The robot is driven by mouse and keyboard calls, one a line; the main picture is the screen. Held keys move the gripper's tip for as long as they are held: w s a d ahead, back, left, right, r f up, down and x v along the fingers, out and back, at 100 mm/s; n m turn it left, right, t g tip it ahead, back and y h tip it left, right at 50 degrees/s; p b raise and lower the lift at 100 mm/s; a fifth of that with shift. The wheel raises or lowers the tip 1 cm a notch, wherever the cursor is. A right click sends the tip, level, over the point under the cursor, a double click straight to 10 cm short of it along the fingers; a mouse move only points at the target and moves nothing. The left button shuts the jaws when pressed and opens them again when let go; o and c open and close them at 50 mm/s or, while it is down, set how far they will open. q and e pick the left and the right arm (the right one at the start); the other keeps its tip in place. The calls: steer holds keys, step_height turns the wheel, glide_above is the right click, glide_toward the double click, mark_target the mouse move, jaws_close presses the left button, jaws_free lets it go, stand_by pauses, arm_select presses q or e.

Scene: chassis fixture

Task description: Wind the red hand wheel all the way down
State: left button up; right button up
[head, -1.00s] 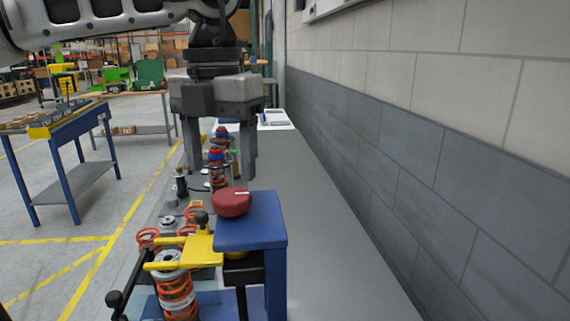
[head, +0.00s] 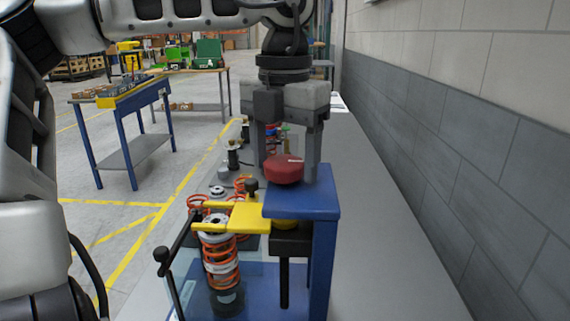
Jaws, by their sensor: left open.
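The red hand wheel (head: 284,170) sits on top of the blue stand (head: 302,200) of the fixture, with a small white mark on its top. My left gripper (head: 285,172) points down at the wheel, open, with its fingers around or just behind the wheel; how close they are to its rim I cannot tell. A yellow clamp plate (head: 243,216) reaches left from the stand over an orange spring on a strut (head: 221,262). A dark screw rod (head: 284,282) shows below the stand's top. My right gripper is not in view.
A grey bench top (head: 365,230) runs along the grey block wall (head: 440,140) on the right and is clear there. More orange springs (head: 243,184) stand behind the clamp. A blue cart (head: 122,120) stands at the left across yellow floor lines.

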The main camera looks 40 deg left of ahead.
arm_select(q)
steer(key=shift+n, duration=0.4)
steer(key=n+b, duration=0.3)
steer(key=n, duration=0.3)
steer(key=shift+f, duration=0.15)
steer(key=n+b, duration=0.1)
steer(key=n, duration=0.2)
steer(key=shift+n, duration=0.4)
steer(key=n+b, duration=0.1)
steer(key=n, duration=0.2)
steer(key=shift+b, duration=0.3)
steer(key=shift+n, duration=0.9)
steer(key=n, duration=1.2)
steer(key=c, duration=0.9)
steer(key=shift+m+p, duration=0.55)
steer(key=shift+m, duration=0.45)
steer(key=m+p, duration=0.1)
steer(key=m, duration=0.3)
steer(key=shift+m, duration=0.4)
steer(key=m+p, duration=0.1)
steer(key=m, duration=0.5)
steer(key=m+p, duration=0.1)
steer(key=m, duration=0.1)
steer(key=shift+m, duration=1.2)
